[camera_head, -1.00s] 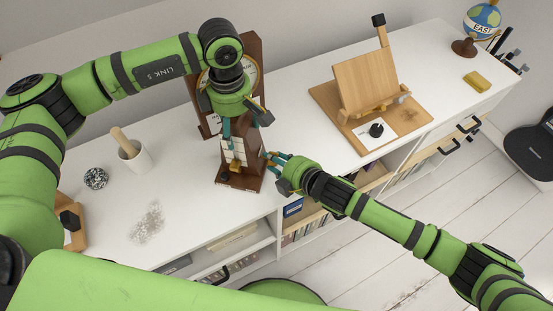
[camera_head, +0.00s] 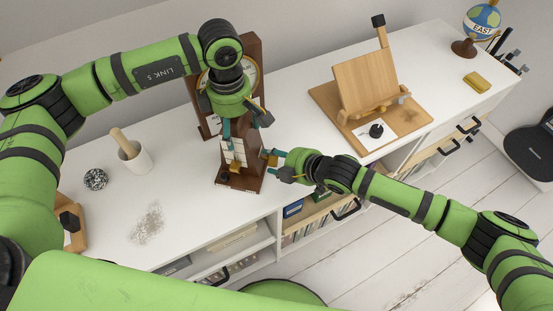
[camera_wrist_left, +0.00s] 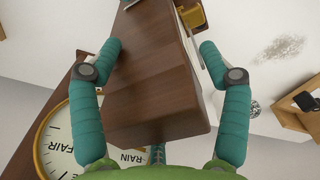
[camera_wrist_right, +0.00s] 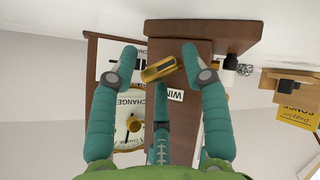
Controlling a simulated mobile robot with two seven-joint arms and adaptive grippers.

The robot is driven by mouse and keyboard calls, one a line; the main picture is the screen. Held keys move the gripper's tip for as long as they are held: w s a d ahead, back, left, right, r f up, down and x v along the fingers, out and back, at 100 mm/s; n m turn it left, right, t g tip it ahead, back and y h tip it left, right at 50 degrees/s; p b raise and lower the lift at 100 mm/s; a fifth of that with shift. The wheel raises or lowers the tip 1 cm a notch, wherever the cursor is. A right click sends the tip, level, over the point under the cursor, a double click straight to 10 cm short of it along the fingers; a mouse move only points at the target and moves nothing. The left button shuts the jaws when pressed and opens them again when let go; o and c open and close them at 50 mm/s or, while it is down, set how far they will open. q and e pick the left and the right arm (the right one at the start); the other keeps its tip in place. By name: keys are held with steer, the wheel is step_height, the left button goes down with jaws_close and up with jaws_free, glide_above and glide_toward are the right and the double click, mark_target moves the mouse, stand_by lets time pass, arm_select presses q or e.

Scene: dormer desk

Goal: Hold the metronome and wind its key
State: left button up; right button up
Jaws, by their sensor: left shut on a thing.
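The metronome (camera_head: 246,180) is a tall brown wooden body standing on the white desk. My left gripper (camera_head: 241,127) reaches down from above and is shut on its upper part. In the left wrist view, the metronome's brown wood (camera_wrist_left: 155,85) fills the space between the teal fingers. The golden key (camera_wrist_right: 158,69) shows in the right wrist view against the metronome's side. My right gripper (camera_wrist_right: 160,60) is open, with one finger on each side of the key and visible gaps. In the head view, my right gripper (camera_head: 268,164) is close to the metronome's right side.
A brown barometer board (camera_head: 252,50) with a round dial stands behind the metronome. A white mortar with pestle (camera_head: 137,160) and a speckled ball (camera_head: 95,179) are to the left. A wooden easel (camera_head: 366,80) stands to the right. Bare desk lies between.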

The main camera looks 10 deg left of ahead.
arm_select(q)
steer(key=shift+s+f, duration=0.15)
steer(key=shift+f, duration=0.05)
arm_select(e)
steer(key=shift+s, duration=0.1)
steer(key=v, duration=1.2)
arm_select(q)
steer(key=o, duration=1.5)
steer(key=shift+o, duration=0.3)
steer(key=shift+w+r, duration=0.2)
